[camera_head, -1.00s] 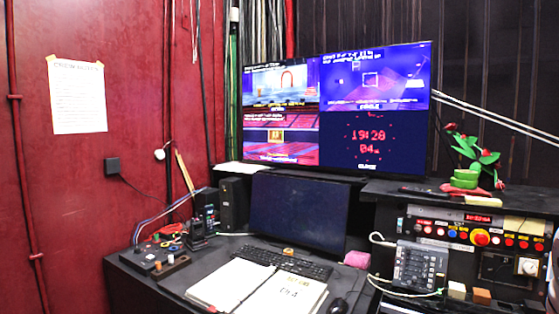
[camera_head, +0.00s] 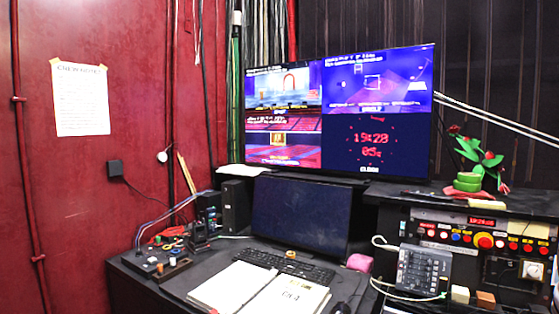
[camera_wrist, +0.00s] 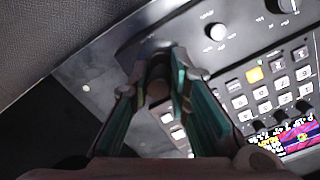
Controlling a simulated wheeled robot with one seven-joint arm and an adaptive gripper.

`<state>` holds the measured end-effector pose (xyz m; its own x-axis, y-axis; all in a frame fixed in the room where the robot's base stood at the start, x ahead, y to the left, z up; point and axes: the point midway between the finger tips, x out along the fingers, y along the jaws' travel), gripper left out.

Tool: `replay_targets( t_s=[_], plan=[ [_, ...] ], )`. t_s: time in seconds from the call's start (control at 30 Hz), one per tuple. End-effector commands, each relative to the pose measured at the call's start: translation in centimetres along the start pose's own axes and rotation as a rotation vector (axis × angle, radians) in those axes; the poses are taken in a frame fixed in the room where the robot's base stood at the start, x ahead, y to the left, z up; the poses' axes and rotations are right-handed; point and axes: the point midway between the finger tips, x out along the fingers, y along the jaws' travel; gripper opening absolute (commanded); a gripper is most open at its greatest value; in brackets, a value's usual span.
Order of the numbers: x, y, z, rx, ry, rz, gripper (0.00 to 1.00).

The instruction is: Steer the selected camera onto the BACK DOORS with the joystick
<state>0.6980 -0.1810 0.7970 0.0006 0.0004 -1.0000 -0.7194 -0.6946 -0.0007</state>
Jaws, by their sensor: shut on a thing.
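In the wrist view my gripper (camera_wrist: 160,68) is shut on the joystick (camera_wrist: 157,84), a short dark brown-grey stick between the two green-sided fingers. The joystick rises from a grey control panel (camera_wrist: 205,58) with keys and knobs; its base is mostly hidden. One key (camera_wrist: 255,75) glows yellow. In the head view a wall monitor (camera_head: 338,112) shows several pictures. Its upper right picture (camera_head: 378,80) is blue-violet with a pale square outline near the middle. A lower left picture (camera_head: 283,145) shows red seat rows and a small yellow framed shape. The labels are too blurred to read surely. My gripper is not visible in the head view.
A dark desk holds an open binder (camera_head: 258,288), a keyboard (camera_head: 287,264), and a switched-off screen (camera_head: 300,215). At right a button console (camera_head: 470,237) stands behind a grey keypad unit (camera_head: 423,268). A small coloured display (camera_wrist: 296,138) sits at the panel's right.

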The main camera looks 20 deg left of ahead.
Motion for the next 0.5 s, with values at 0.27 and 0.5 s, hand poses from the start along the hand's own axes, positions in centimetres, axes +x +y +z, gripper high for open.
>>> replay_targets(
  t_s=[0.27, 0.5],
  plan=[
    [0.01, 0.14, 0.0, 0.001, -0.001, 0.002, 0.35],
    [-0.07, 0.09, 0.0, 0.001, 0.0, 0.001, 0.35]
  ],
)
